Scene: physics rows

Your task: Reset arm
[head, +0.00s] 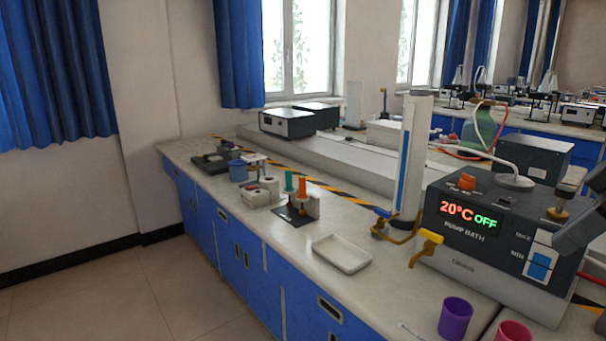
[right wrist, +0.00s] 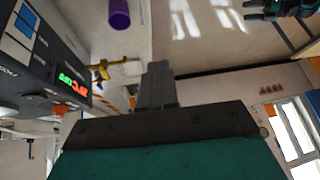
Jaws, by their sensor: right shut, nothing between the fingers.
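My right gripper (right wrist: 157,85) shows in the right wrist view with its grey fingers together and nothing between them. In the head view a dark grey part of it (head: 582,228) is at the right edge, in front of the water bath's right side. Its fingertips cannot be made out there. The water bath (head: 470,262) is dark, with a lit display reading 20°C OFF; it also shows in the right wrist view (right wrist: 25,65) at the left. A dark jointed part at the upper right of the right wrist view may be my left gripper; its jaws are unclear.
A purple cup (head: 455,318) and a pink cup (head: 514,332) stand at the bench's near edge. A white tray (head: 341,254) lies left of the bath. A tall white column (head: 410,160) stands behind. The floor (head: 110,285) at left is clear.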

